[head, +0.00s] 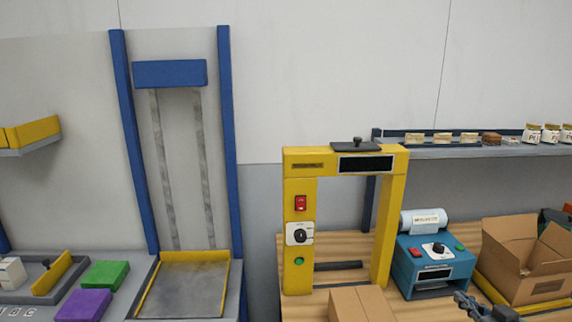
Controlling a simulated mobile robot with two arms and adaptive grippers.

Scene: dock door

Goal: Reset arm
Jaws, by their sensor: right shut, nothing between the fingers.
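My right gripper (462,299) shows only in part at the bottom edge of the head view, in front of the blue machine and the open carton. Its dark fingers are shut and hold nothing. Most of the right arm is below the picture. My left gripper is not in view.
A yellow frame (300,220) stands on a wooden bench, with a closed carton (361,304) before it. A blue machine (434,265) and an open carton (522,265) stand right. A shelf (480,152) runs behind. A blue-posted lift (228,150) and a green block (106,274) are left.

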